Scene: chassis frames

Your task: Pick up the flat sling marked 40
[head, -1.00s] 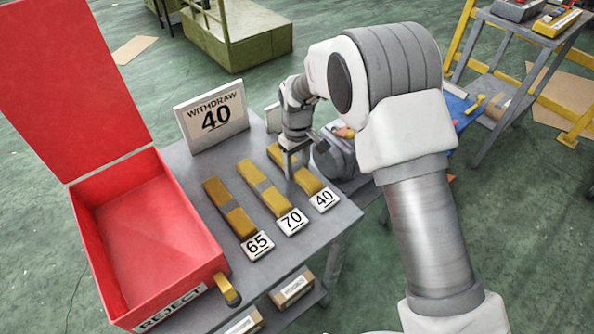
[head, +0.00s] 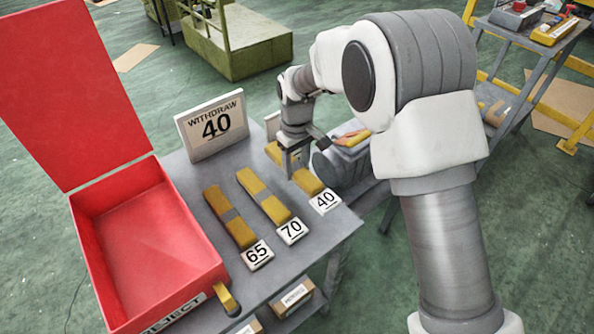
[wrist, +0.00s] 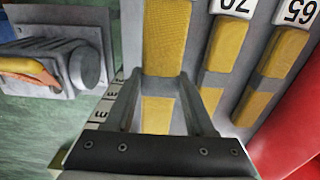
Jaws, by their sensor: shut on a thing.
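The yellow flat sling by the 40 tag (head: 309,182) lies on the grey table, rightmost of three slings. My gripper (head: 291,170) is down over its middle and shut on it, hiding the band there. In the wrist view, the sling (wrist: 166,38) runs between the two fingers of my gripper (wrist: 158,84), with yellow showing on both sides of the grip. I cannot tell any gap under the sling. The white tag marked 40 (head: 325,201) lies at its near end.
Slings tagged 70 (head: 264,198) and 65 (head: 229,217) lie to the left. An open red REJECT box (head: 150,245) stands at the table's left. A WITHDRAW 40 sign (head: 213,124) stands behind. A grey device with a yellow-orange top (head: 352,139) is close right of my gripper.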

